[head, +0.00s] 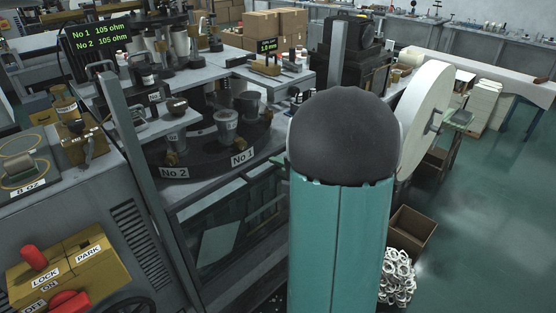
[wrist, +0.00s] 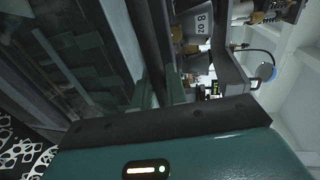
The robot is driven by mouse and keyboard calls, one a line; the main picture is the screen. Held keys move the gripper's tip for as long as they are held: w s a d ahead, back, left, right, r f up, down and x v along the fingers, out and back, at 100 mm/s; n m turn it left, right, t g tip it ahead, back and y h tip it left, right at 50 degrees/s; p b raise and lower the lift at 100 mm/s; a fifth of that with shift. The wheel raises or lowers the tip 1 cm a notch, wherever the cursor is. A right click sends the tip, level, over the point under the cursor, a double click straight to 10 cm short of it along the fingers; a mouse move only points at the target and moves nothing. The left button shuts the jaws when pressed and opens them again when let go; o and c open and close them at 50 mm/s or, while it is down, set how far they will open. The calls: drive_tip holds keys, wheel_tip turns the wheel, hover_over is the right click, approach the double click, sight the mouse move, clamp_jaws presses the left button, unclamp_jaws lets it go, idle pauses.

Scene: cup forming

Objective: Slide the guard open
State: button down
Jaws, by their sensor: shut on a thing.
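The guard (head: 215,245) is a glazed panel in a dark frame on the front of the machine, below the turret, in the head view. Its glass and frame also fill the left of the wrist view (wrist: 85,40). My gripper (wrist: 159,92) shows in the wrist view as two green fingers, one on each side of a dark upright bar beside the glass. It is shut on that bar, which seems to be part of the guard. In the head view my arm hides most of the gripper and the guard's right side.
The turret (head: 205,135) with metal cups and the labels No 1 and No 2 sits above the guard. A grey post (head: 135,150) stands at its left. A yellow switch box (head: 62,268) with red handles is at lower left. Open floor (head: 495,220) lies at right.

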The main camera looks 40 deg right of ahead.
drive_tip(key=c, duration=1.5)
unclamp_jaws()
drive_tip(key=shift+s, duration=0.1)
drive_tip(key=v, duration=1.3)
drive_tip(key=shift+s, duration=0.3)
